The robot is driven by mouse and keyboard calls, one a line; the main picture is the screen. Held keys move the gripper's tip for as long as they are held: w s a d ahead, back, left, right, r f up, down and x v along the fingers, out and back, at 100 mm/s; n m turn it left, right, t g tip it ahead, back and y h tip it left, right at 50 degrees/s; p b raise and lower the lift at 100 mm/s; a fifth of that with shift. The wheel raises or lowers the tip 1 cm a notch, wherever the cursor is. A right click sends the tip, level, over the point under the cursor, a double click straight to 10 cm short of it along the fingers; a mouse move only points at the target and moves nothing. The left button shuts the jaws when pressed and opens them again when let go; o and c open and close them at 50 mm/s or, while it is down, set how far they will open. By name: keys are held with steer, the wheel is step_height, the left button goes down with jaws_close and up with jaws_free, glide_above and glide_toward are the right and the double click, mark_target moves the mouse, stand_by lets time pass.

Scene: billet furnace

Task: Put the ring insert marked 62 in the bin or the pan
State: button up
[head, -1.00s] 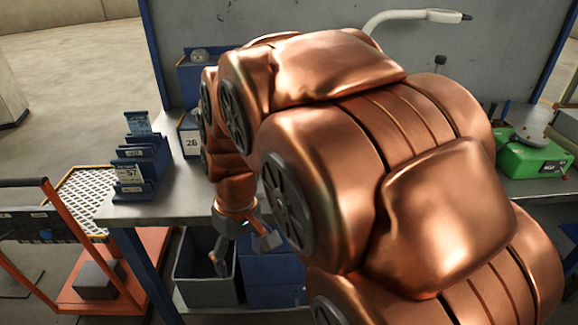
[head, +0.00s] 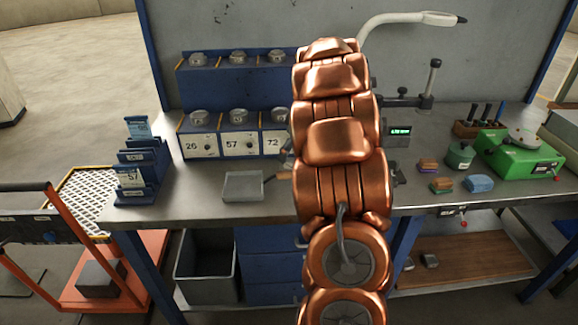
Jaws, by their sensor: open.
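Several metal ring inserts stand in two rows on a blue stepped rack (head: 188,82) at the back of the bench. The upper row has a left (head: 197,58), a middle (head: 237,57) and a right one (head: 277,56). The lower row has a left (head: 198,117), a middle (head: 238,116) and a right one (head: 279,115), above plates reading 26, 57 and 72. I cannot read a 62 on any insert. A shallow grey pan (head: 243,186) with a handle lies on the bench in front. A grey open bin (head: 206,285) stands below the bench. My gripper is hidden behind my arm.
A blue card holder (head: 140,170) with a 57 card stands at the bench's left. At right are a green device (head: 520,158), coloured blocks (head: 480,183) and a lit display (head: 399,130). An orange cart (head: 110,270) stands at the left.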

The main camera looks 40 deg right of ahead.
mark_target(289, 165)
steer(key=shift+w+d+f+p, duration=0.45)
steer(key=shift+f+p, duration=0.1)
steer(key=shift+f, duration=0.75)
steer(key=shift+w+d+f+p, duration=0.4)
steer(key=shift+w+f+p, duration=0.1)
steer(key=shift+f, duration=0.75)
steer(key=shift+w+d+f+p, duration=0.45)
steer(key=shift+f+p, duration=0.1)
steer(key=shift+f, duration=0.75)
steer(key=shift+c, duration=0.4)
jaws_close()
steer(key=shift+a+r+t, duration=0.1)
steer(key=shift+a+t, duration=0.05)
steer(key=shift+t, duration=0.15)
steer(key=w+a+r+b, duration=0.3)
steer(key=a+r, duration=0.5)
steer(key=a, duration=0.5)
steer(key=shift+a+b, duration=0.15)
steer(key=shift+b, duration=0.65)
